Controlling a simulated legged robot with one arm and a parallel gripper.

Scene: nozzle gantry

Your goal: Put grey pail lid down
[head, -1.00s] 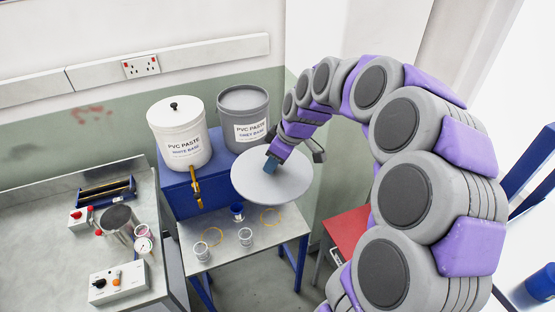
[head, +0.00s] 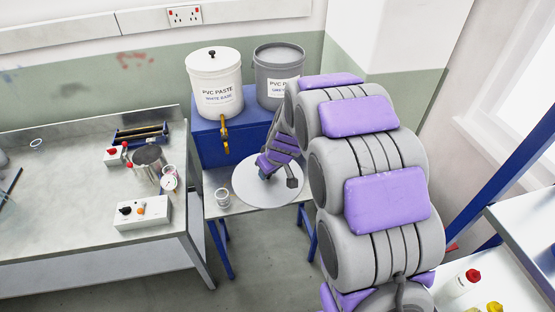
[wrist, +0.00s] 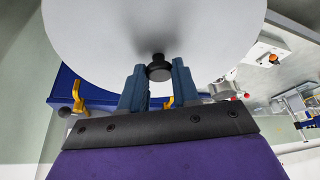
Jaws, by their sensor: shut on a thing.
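The grey pail lid (head: 262,198) is a flat pale disc over the small metal table in the head view. In the wrist view the lid (wrist: 150,25) fills the top, and its black knob (wrist: 159,69) sits between my blue fingers. My gripper (head: 264,170) is shut on that knob; it also shows in the wrist view (wrist: 158,76). The lid looks level and low over the table, but I cannot tell whether it touches. The grey pail (head: 279,72) stands uncovered on the blue stand behind, partly hidden by my arm.
The white pail (head: 215,82) with its lid on stands left of the grey pail on the blue stand (head: 218,145). A yellow tap (head: 225,135) juts out in front. A clear cup (head: 222,197) stands on the small table (head: 215,180), close left of the lid. A bench (head: 85,200) with equipment is at left.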

